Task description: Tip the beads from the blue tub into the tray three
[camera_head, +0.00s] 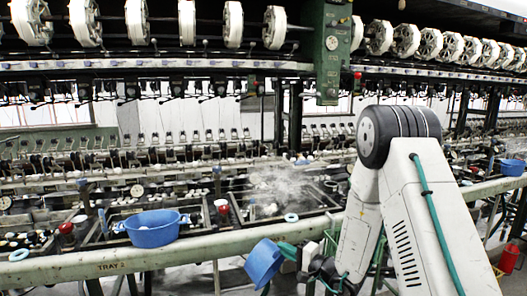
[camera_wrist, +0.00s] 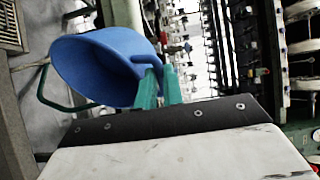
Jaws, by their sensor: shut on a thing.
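The tub looks tilted in the head view. No label for tray three is readable. A steaming basin (camera_head: 312,199) lies behind the rail, but I cannot tell whether it is tray three.
The long pale green rail (camera_head: 205,245) runs along the front, with a "TRAY 2" label (camera_head: 112,266). Another blue tub (camera_head: 152,230) stands behind it at left, and one (camera_head: 512,167) at far right.

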